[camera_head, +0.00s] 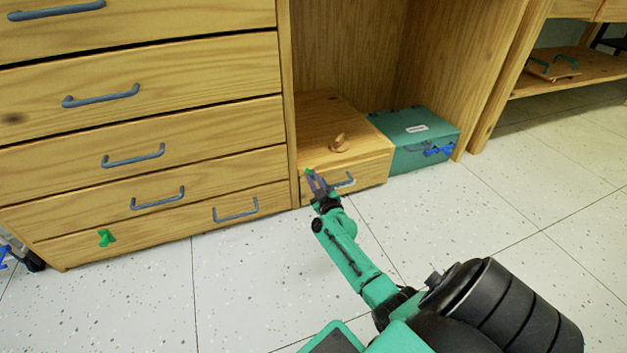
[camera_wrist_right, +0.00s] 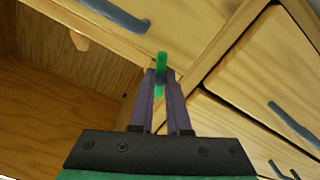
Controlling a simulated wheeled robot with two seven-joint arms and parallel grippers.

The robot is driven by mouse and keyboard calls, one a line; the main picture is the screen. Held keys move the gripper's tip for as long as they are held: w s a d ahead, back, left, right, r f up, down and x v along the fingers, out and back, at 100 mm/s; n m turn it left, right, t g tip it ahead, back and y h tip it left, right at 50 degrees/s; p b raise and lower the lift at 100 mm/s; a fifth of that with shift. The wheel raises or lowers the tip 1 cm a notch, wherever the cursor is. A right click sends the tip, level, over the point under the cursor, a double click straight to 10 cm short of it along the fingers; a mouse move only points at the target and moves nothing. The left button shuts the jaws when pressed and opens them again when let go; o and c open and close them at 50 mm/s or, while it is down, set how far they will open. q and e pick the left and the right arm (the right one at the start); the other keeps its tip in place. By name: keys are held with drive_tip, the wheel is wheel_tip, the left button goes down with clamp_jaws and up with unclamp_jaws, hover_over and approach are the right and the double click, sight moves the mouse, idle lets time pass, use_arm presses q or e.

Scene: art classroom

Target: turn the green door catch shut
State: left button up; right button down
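A green door catch (camera_head: 309,172) shows at the left end of the low wooden compartment's front (camera_head: 370,176), close to the cabinet's upright post. In the right wrist view this catch (camera_wrist_right: 161,60) is a narrow green bar between my right fingertips, in line with the fingers. My right gripper (camera_head: 318,184) reaches the catch and appears closed around it, with the bar filling the gap. The fingers hide part of it. Another green catch (camera_head: 106,238) sits on the bottom-left drawer front, away from my gripper. My left gripper is not in view.
A grey-blue handle (camera_head: 345,181) is just right of my gripper. A wooden knob (camera_head: 339,143) stands on the compartment's top. A teal box (camera_head: 425,135) with a blue latch (camera_head: 438,150) is to the right. Drawers (camera_head: 130,125) fill the left. The speckled floor (camera_head: 250,285) is clear.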

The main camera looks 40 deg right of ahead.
drive_tip(key=m+p, duration=0.1)
drive_tip(key=m, duration=0.2)
drive_tip(key=shift+m, duration=1.2)
drive_tip(key=c, duration=0.9)
unclamp_jaws()
drive_tip(key=shift+s, duration=0.1)
